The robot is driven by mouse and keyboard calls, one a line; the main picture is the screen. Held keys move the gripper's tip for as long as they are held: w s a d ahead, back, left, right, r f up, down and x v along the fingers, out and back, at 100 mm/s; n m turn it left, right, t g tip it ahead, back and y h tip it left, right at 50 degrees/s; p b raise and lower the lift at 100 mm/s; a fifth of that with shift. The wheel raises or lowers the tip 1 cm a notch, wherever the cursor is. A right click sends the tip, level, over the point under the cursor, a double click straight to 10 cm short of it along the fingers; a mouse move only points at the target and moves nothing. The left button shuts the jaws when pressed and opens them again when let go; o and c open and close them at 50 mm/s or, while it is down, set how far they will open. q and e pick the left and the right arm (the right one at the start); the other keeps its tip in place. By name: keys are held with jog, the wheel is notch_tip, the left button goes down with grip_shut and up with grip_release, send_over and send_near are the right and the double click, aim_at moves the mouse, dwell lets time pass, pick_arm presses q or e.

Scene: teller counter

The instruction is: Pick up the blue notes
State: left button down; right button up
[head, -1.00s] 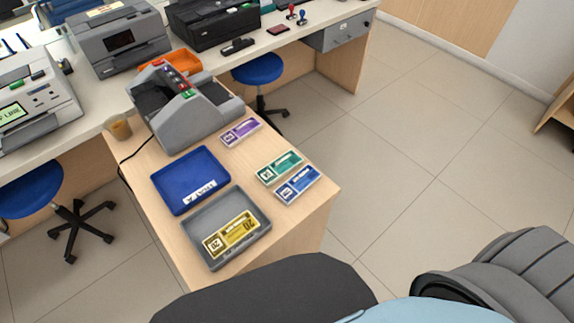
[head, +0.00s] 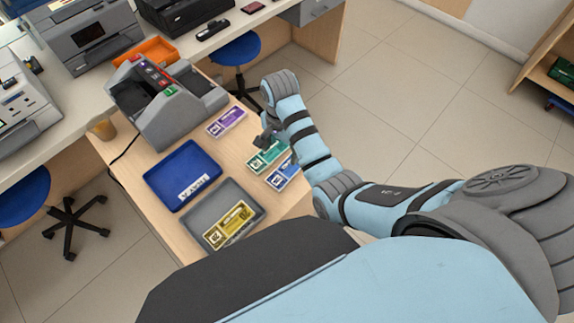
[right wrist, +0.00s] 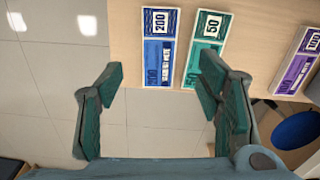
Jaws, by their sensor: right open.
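The blue notes (head: 284,173) lie flat near the right edge of the wooden table, partly hidden by my right arm in the head view. In the right wrist view the blue notes (right wrist: 159,48) show a white label reading 200, ahead of the gap between my fingers. My right gripper (head: 268,138) is above the table's right side, beside the green notes (head: 266,156). In the wrist view the right gripper (right wrist: 162,88) is open and empty, with its right finger overlapping the lower end of the green notes (right wrist: 207,40). My left gripper is not in view.
Purple notes (head: 226,120) lie further back on the table. A blue tray (head: 182,170) and a grey tray (head: 212,200) holding yellow notes (head: 230,221) stand to the left. A grey counting machine (head: 165,105) and a cup (head: 103,128) are behind.

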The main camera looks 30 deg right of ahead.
jog(key=b, duration=0.1)
send_over(282, 175)
notch_tip(282, 175, down, 5)
jog(key=shift+m, duration=0.3)
notch_tip(282, 175, down, 8)
jog(key=b, duration=0.3)
jog(key=shift+f, duration=0.25)
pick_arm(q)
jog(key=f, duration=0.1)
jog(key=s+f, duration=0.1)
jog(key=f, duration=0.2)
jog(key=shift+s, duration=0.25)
pick_arm(e)
jog(key=shift+c, duration=0.6)
jog(key=shift+r, duration=0.1)
jog(key=c, duration=0.8)
